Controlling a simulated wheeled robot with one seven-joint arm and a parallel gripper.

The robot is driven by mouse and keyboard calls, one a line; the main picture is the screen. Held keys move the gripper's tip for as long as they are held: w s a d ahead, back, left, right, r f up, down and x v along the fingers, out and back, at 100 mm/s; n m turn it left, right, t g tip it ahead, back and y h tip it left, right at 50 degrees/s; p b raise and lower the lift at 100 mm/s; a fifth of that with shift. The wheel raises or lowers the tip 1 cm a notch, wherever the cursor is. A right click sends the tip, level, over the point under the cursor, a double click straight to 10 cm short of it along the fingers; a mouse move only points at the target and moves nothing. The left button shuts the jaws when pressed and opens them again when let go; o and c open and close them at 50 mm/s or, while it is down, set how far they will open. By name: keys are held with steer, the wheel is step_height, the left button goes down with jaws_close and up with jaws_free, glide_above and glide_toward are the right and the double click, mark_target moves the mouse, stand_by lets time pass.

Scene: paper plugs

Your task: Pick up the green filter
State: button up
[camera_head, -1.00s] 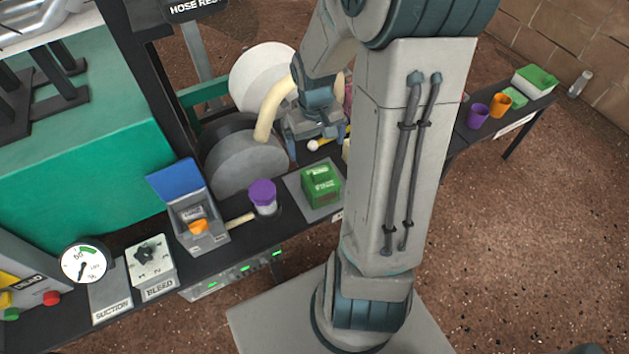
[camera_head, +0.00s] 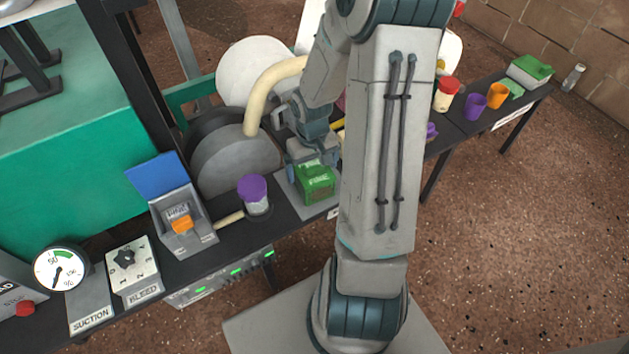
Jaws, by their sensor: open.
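The green filter (camera_head: 317,186) is a boxy green block with pale lettering on its top. It stands upright on a grey pad (camera_head: 297,203) on the dark bench. My gripper (camera_head: 309,163) is right above and just behind the filter, pointing down. Its jaws are open, but the fingertips are small and partly hidden, so I cannot tell whether they touch the filter. My own arm hides the bench just right of the filter.
A purple-lidded jar (camera_head: 254,194) stands left of the filter, with a grey box with a raised blue lid (camera_head: 156,176) beyond it. A cream hose (camera_head: 265,90) curves behind. Purple (camera_head: 475,106) and orange cups (camera_head: 497,95) stand on the right bench.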

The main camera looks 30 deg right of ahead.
mark_target(314, 175)
steer(key=f+b, duration=0.1)
steer(key=f, duration=0.1)
steer(key=f+b, duration=0.1)
steer(key=f, duration=0.1)
steer(key=shift+d+f, duration=0.2)
steer(key=shift+f, duration=0.15)
steer(key=shift+r, duration=0.1)
steer(key=c, duration=1)
steer(key=shift+r, duration=0.15)
